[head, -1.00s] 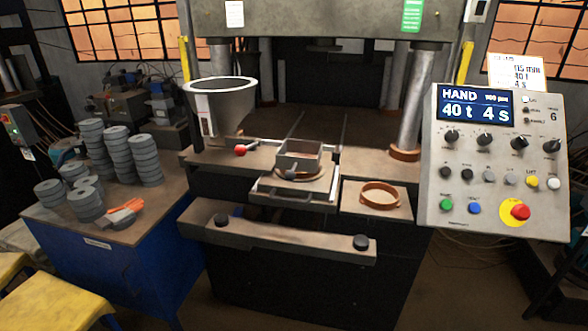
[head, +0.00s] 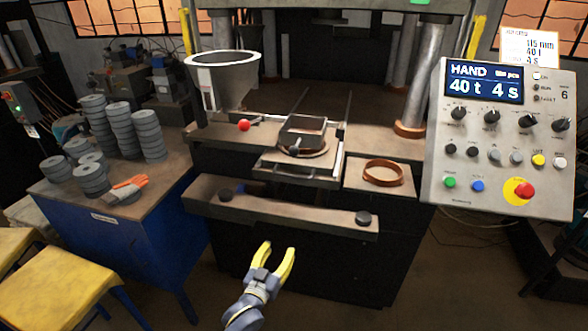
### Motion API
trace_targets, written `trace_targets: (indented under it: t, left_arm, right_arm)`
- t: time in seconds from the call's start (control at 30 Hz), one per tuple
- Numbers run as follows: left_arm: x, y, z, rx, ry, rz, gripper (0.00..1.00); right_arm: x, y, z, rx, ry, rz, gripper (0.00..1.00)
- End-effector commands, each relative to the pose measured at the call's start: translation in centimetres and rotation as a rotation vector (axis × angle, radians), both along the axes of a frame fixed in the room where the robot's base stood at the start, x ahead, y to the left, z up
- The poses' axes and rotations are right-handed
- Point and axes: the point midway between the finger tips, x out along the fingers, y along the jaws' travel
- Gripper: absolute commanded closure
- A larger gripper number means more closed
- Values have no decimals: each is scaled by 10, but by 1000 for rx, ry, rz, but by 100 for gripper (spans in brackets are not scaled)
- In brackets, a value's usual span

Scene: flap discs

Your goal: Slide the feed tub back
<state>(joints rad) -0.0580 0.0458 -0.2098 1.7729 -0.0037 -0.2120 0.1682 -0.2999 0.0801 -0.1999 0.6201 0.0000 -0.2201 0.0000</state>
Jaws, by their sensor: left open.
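A square, open-topped metal tub (head: 303,128), apparently the feed tub, sits on the press table in front of the open press bay. A light metal slide plate (head: 290,170) with side rails lies under and in front of it. A red-balled lever (head: 244,125) stands to its left, and a wide conical hopper (head: 222,85) stands farther left. My left gripper (head: 277,252) has yellow fingers spread apart and empty. It is low in the picture, below the front bar and apart from the tub. My right gripper is out of view.
A copper-coloured ring (head: 383,172) lies on the right shelf. The control panel (head: 500,140) stands at right. Stacked grey discs (head: 122,130) and orange gloves (head: 127,188) rest on the blue bench.

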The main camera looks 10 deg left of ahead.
Motion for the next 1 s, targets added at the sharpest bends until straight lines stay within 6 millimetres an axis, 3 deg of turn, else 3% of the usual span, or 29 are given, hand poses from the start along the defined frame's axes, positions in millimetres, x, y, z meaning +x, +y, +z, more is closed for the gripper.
trace_targets:
  t: [0.03,0.1,0.2,0.3,0.4,0.5,0.67,1.0]
  left_arm:
    - [1,-2,43,-30,-72,-2,50]
    - [-3,-3,94,-72,-155,-7,50]
    - [-15,-3,154,-126,-254,-16,50]
    - [-29,-1,197,-170,-325,-25,50]
    - [-41,0,226,-207,-373,-34,50]
    - [-48,1,242,-241,-397,-42,50]
    - [-40,0,242,-268,-387,-46,50]
    - [6,-11,261,-267,-388,-46,50]
  right_arm:
    - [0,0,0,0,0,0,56]
    - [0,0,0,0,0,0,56]
    - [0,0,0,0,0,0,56]
    - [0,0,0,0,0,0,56]
    - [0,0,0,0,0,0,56]
    - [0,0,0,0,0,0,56]
    - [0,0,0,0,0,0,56]
    - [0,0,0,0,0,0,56]
